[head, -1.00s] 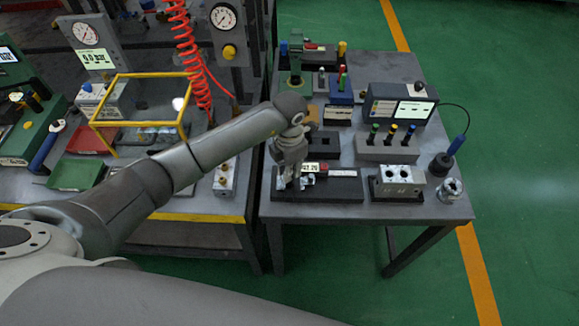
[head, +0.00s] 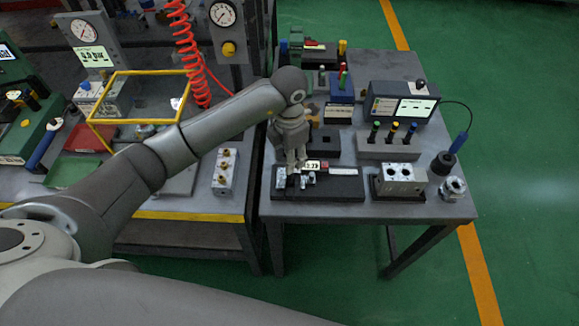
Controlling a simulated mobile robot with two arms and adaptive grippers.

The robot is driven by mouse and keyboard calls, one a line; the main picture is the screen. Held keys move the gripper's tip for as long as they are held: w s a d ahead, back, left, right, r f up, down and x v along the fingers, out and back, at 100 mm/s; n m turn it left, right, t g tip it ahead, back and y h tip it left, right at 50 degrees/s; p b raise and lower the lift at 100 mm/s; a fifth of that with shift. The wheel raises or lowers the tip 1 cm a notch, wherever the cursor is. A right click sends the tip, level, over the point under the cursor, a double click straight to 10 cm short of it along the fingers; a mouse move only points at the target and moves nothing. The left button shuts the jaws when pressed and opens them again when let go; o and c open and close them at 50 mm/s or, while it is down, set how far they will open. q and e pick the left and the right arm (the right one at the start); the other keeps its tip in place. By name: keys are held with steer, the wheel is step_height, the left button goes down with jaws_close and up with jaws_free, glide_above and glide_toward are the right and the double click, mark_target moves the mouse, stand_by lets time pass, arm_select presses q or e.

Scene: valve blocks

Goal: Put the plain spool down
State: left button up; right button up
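My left gripper (head: 292,170) points down over the left part of a black fixture (head: 345,190) on the right-hand table. Small metal pieces (head: 306,181) show by its fingertips, beside a small lit display (head: 312,166) on the fixture. I cannot tell whether one of these pieces is the plain spool, or whether the fingers are shut on it; the gripper hides much of this spot. My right gripper is not in view.
Right of the fixture stand a metal valve block (head: 401,178) and a metal fitting (head: 453,188). Behind are a rack with coloured plugs (head: 388,148) and a meter box (head: 402,103). A yellow frame (head: 135,124) stands on the left bench.

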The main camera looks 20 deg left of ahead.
arm_select(q)
step_height(320, 180, up, 7)
steer(key=b, duration=0.1)
steer(key=shift+r+b, duration=0.15)
steer(key=shift+b, duration=0.25)
